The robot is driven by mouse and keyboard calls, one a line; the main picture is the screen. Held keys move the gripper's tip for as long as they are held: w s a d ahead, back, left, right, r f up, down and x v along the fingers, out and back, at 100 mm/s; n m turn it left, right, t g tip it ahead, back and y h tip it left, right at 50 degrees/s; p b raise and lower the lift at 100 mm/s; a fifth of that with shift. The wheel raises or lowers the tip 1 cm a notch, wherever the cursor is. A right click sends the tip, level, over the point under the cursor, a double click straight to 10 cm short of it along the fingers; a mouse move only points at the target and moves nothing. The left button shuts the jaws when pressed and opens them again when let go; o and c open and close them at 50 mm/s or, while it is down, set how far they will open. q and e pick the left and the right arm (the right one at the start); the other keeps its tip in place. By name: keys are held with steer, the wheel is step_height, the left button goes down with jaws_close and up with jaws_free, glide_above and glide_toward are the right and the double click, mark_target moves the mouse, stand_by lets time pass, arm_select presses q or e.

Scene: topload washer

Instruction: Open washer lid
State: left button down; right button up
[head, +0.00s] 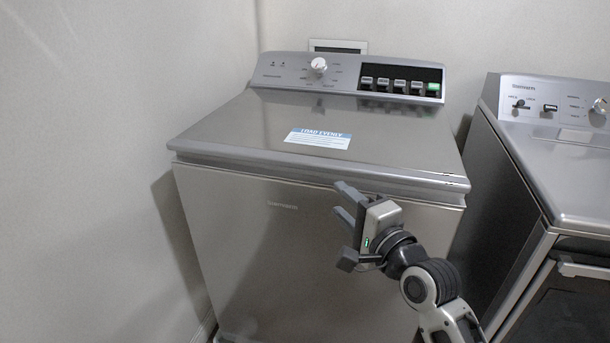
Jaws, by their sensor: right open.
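The grey topload washer (270,240) stands in the middle against the back wall. Its lid (240,120) is closed and lies flat, with a blue and white label (318,138) on it. My right gripper (342,203) is in front of the washer's front panel, just below the lid's front edge and right of the middle. Its fingers are apart, point up and left, and hold nothing. I cannot tell whether they touch the washer. My left gripper is not in view.
The washer's control panel (345,77) with a white knob rises behind the lid. A second grey machine (570,180) stands to the right, with a narrow gap between the two. A bare wall (80,170) is close on the left.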

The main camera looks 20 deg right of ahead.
mark_target(303, 167)
steer(key=w+a, duration=0.1)
steer(key=w, duration=0.3)
steer(key=w+a, duration=0.1)
steer(key=w, duration=0.9)
steer(key=shift+w+a, duration=0.1)
steer(key=shift+a, duration=0.3)
